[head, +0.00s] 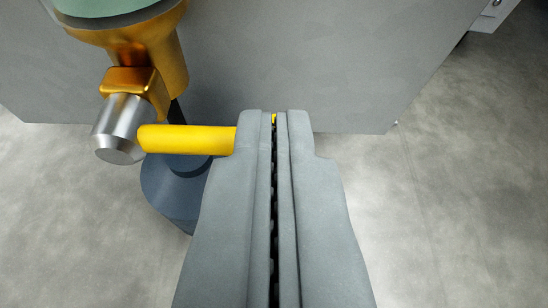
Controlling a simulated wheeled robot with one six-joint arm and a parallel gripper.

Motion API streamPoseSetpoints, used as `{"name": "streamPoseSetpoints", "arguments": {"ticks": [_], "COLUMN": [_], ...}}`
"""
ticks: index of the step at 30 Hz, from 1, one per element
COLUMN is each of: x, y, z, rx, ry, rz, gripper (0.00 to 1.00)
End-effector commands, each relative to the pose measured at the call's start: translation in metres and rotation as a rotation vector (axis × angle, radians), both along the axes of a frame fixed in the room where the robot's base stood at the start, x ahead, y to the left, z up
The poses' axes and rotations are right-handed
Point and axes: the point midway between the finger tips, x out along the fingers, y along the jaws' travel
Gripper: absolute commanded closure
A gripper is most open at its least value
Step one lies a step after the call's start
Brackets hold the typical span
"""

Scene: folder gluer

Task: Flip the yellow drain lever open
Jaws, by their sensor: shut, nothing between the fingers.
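The yellow drain lever (185,139) is a round bar that sticks out to the right from a silver valve end (118,130) under a brass-coloured body. It lies roughly level in the picture. My gripper (275,117) is shut, with its two grey fingers side by side and nothing held. The left finger's tip hides the right part of the lever, and a small bit of yellow shows at the slit between the tips. I cannot tell whether the fingers touch the lever.
The brass-coloured body (150,45) hangs below a green-topped part (105,8) at upper left. A dark blue-grey round container (170,190) stands below the lever. A grey panel (300,60) fills the back. The grey floor (440,200) is clear at right.

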Motion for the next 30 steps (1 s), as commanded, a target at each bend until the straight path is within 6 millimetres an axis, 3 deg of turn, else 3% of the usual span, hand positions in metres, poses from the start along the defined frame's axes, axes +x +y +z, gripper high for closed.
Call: {"name": "streamPoseSetpoints", "arguments": {"ticks": [11,30], "x": [0.0,0.0], "y": [-0.003,-0.006], "z": [-0.006,-0.047], "rx": [0.087,0.65], "ry": [0.002,0.022], "rz": [0.0,0.0], "gripper": [1.0,1.0]}}
